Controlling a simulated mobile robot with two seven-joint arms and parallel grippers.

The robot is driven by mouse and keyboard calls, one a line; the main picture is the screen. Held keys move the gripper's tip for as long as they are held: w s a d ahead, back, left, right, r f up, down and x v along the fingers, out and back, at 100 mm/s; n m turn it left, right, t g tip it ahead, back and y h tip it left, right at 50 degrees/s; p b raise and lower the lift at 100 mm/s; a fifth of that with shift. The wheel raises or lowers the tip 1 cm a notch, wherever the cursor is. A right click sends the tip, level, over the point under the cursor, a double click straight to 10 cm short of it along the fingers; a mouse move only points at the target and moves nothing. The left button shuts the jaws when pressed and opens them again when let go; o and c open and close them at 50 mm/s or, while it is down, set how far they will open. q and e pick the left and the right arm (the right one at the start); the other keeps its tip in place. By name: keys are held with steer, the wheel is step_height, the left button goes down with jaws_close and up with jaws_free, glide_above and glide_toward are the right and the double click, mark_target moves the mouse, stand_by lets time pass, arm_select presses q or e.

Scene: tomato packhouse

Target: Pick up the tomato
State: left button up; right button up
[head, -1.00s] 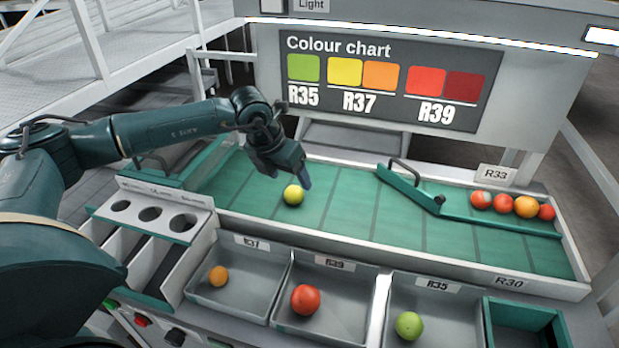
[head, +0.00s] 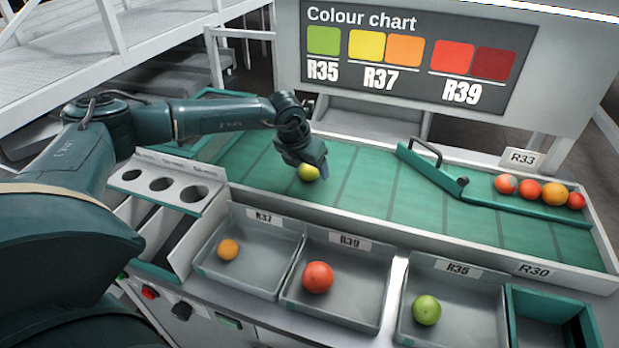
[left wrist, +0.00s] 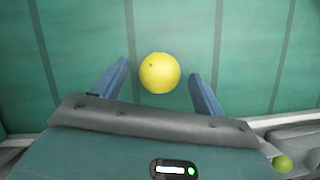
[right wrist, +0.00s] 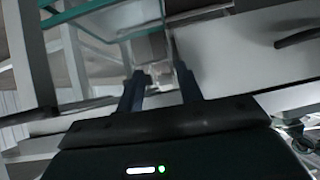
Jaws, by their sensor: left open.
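A yellow-green tomato (head: 309,173) lies on the green belt (head: 365,195). My left gripper (head: 312,172) is right over it, and its near fingers hide part of the fruit. In the left wrist view the tomato (left wrist: 159,73) looks yellow and sits between and slightly beyond the tips of the two blue fingers of the left gripper (left wrist: 160,70). Gaps show on both sides, so the gripper is open and empty. My right gripper (right wrist: 160,80) shows only in the right wrist view, its two fingers apart with nothing seen between them, away from the belt.
Bins below the belt hold an orange tomato (head: 228,249), a red tomato (head: 318,277) and a green tomato (head: 426,310). A green diverter bar (head: 430,172) crosses the belt, with several red and orange tomatoes behind it. A panel with holes (head: 163,183) stands left.

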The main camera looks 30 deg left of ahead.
arm_select(q)
steer(key=shift+w+f, duration=0.25)
steer(key=shift+f, duration=0.35)
steer(key=c, duration=0.8)
arm_select(e)
steer(key=shift+w+a+r, duration=0.2)
steer(key=shift+w+a, duration=0.05)
steer(key=shift+a, duration=0.05)
